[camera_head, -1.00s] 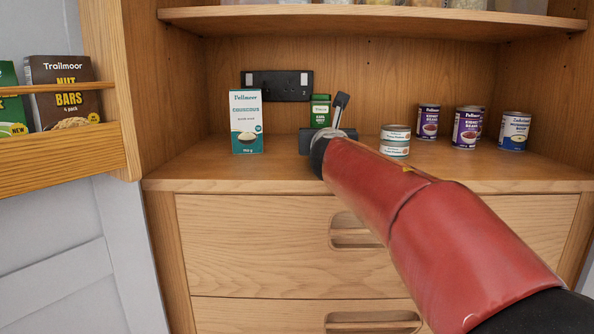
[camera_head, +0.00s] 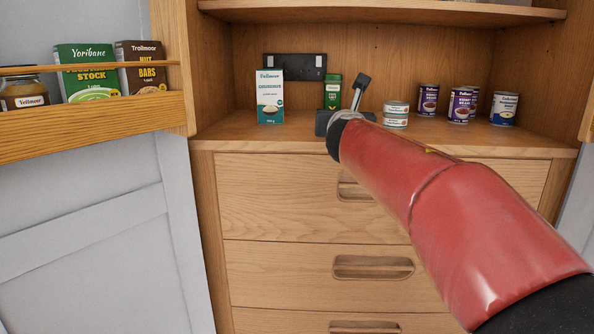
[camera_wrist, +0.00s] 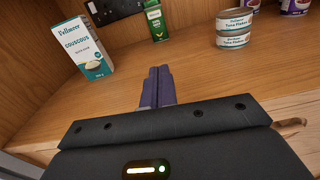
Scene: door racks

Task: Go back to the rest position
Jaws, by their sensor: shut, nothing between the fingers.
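My gripper shows in the wrist view (camera_wrist: 157,85) with its two fingers pressed together and nothing between them. It points over the bare front part of the wooden shelf (camera_wrist: 205,75). In the head view my red arm hides much of the gripper; its dark body (camera_head: 330,123) shows just beyond the wrist, over the shelf edge. Ahead of the fingers stand a white and teal couscous box (camera_head: 270,97) on the left, a small green box (camera_head: 332,92) in the middle and two stacked tuna cans (camera_head: 396,114) on the right. The gripper touches none of them.
Purple kidney bean cans (camera_head: 463,104) and a blue-white can (camera_head: 504,108) stand at the right. An open door at the left carries a wooden rack (camera_head: 90,131) with a jar and boxes. Drawers (camera_head: 380,267) lie below the shelf. A black socket panel (camera_head: 294,67) is on the back wall.

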